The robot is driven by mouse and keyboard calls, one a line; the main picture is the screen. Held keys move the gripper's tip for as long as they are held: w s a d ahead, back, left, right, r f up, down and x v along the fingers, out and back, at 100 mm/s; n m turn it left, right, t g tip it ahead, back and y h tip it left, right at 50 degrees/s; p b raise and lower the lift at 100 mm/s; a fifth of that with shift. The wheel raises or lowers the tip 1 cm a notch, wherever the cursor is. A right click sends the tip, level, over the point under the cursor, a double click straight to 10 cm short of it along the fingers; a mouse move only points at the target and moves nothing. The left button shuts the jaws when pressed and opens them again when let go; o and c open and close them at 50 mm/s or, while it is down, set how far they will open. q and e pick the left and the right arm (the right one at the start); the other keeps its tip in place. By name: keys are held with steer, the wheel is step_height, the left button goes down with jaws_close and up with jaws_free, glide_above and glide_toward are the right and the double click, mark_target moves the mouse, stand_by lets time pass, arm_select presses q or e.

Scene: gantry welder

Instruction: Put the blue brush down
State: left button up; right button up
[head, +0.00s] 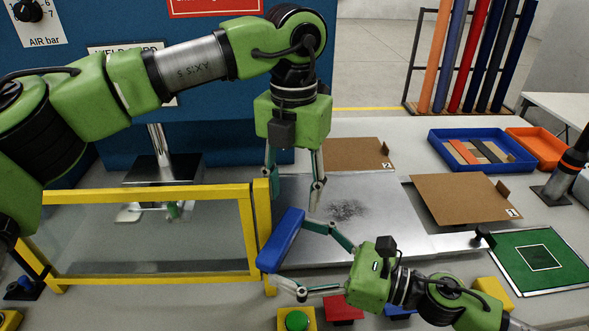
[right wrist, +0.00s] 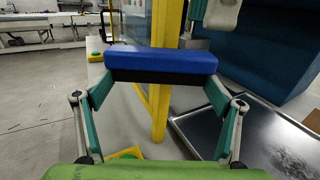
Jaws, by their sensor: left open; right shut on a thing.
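The blue brush (head: 281,240) has a blue back and a dark underside. My right gripper (head: 292,246) is shut on it and holds it beside the yellow frame post, at the left edge of the metal plate. In the right wrist view the brush (right wrist: 162,60) lies crosswise between the fingertips of my right gripper (right wrist: 160,78). My left gripper (head: 293,185) is open and empty, pointing down above the plate's back left part. The metal plate (head: 390,215) has a dark smudge (head: 346,209) near its middle.
A yellow-framed clear guard (head: 150,195) stands left of the brush. Cardboard pieces (head: 465,197) lie at the plate's right. A blue tray (head: 482,136) and an orange tray (head: 540,148) are further back. A green mat (head: 541,275) lies right. A green button (head: 297,320) is in front.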

mark_target(294, 216)
arm_select(q)
step_height(294, 216, down, 7)
steer(key=shift+r, duration=0.1)
stand_by(0.3)
steer(key=c, duration=1.2)
steer(key=shift+d, duration=0.1)
jaws_close()
arm_select(e)
steer(key=o, duration=1)
steer(key=shift+o, duration=0.2)
